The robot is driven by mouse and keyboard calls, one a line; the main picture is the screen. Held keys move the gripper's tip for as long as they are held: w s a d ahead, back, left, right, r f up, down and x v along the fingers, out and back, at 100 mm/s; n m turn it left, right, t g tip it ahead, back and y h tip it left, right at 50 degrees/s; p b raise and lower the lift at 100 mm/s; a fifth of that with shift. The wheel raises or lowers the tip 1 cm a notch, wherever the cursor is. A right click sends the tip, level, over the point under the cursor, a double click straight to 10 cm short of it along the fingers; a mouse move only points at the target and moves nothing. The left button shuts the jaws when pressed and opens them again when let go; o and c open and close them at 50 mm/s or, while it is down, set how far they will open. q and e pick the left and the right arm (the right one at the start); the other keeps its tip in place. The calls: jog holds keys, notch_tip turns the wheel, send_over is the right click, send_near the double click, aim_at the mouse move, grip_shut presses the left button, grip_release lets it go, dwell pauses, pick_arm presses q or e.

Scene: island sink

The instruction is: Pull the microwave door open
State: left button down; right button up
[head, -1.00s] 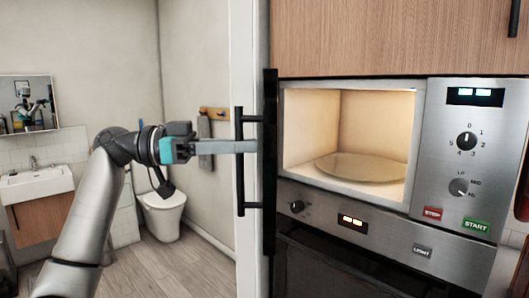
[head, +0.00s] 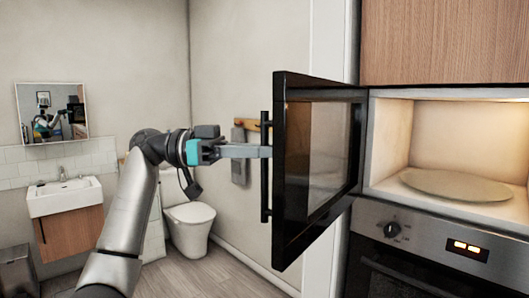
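The microwave door (head: 291,165) is swung wide open to the left of its cavity. It is a dark panel with a window (head: 330,150). The lit cavity (head: 395,135) is exposed, with a round glass plate (head: 456,185) inside. A black vertical bar handle (head: 265,190) is on the door's outer face. My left gripper (head: 266,152) reaches in from the left, with its grey fingers level and overlapping the handle near its middle. The fingers show side-on, so the gap between them is hidden. My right gripper is not in view.
Below the microwave is an oven panel with a knob (head: 392,230). A wooden cabinet (head: 445,42) is above. A toilet (head: 189,222), a sink (head: 64,195) and a mirror (head: 52,112) are to the left behind my arm. Floor (head: 225,275) shows clear between them.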

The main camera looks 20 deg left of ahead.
pick_arm(q)
jog(key=shift+w+a, duration=0.1)
jog(key=shift+a, duration=0.1)
dwell(0.3)
jog(key=c, duration=0.8)
grip_release()
jog(key=shift+c, duration=0.2)
jog(key=shift+a, duration=0.15)
jog(key=v, duration=1.5)
